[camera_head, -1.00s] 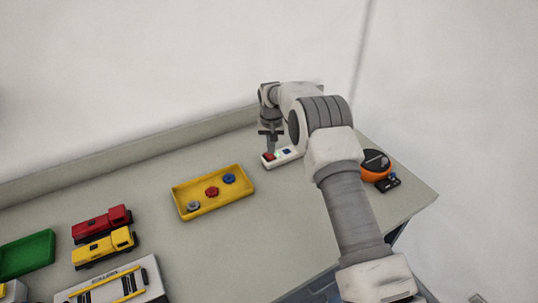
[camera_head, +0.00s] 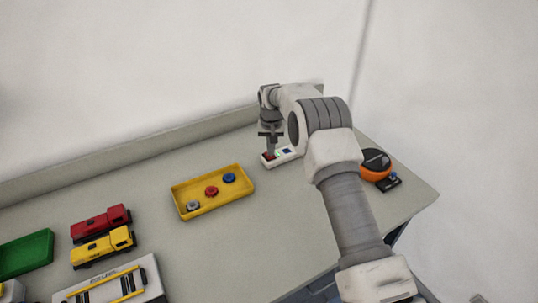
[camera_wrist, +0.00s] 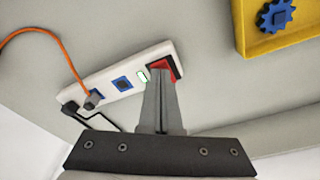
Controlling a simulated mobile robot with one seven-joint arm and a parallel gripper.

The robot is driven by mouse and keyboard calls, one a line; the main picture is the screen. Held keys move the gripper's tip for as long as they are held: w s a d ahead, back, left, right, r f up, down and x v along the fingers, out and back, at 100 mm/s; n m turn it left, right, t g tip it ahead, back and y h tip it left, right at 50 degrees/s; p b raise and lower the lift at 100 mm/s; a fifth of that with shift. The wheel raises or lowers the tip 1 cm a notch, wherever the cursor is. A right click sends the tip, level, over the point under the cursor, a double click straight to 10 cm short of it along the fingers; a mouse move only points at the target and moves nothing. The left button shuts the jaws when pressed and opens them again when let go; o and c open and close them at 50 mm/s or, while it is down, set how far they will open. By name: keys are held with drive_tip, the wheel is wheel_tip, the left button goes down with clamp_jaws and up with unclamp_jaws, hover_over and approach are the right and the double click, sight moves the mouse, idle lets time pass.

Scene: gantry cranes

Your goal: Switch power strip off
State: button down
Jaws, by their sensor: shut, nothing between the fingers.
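The white power strip (camera_head: 289,155) lies on the table at the back, below my gripper. In the wrist view the power strip (camera_wrist: 107,78) shows a red switch (camera_wrist: 166,67) at one end, a lit greenish-white indicator (camera_wrist: 143,75) beside it, and blue sockets. A grey plug (camera_wrist: 94,98) with an orange cable sits in the far socket. My gripper (camera_head: 269,153) is shut and empty, pointing down. In the wrist view its closed fingertips (camera_wrist: 158,72) are at the red switch and cover part of it; whether they touch it I cannot tell.
A yellow tray (camera_head: 185,211) with several coloured gears stands left of the strip. Red (camera_head: 100,222) and yellow (camera_head: 103,246) trucks and a green tray (camera_head: 27,254) are further left. An orange round device (camera_head: 375,165) is at the right. A low ledge runs behind.

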drive_tip(key=shift+f, duration=0.4)
drive_tip(key=shift+r+p, duration=1.3)
drive_tip(key=shift+r, duration=2.3)
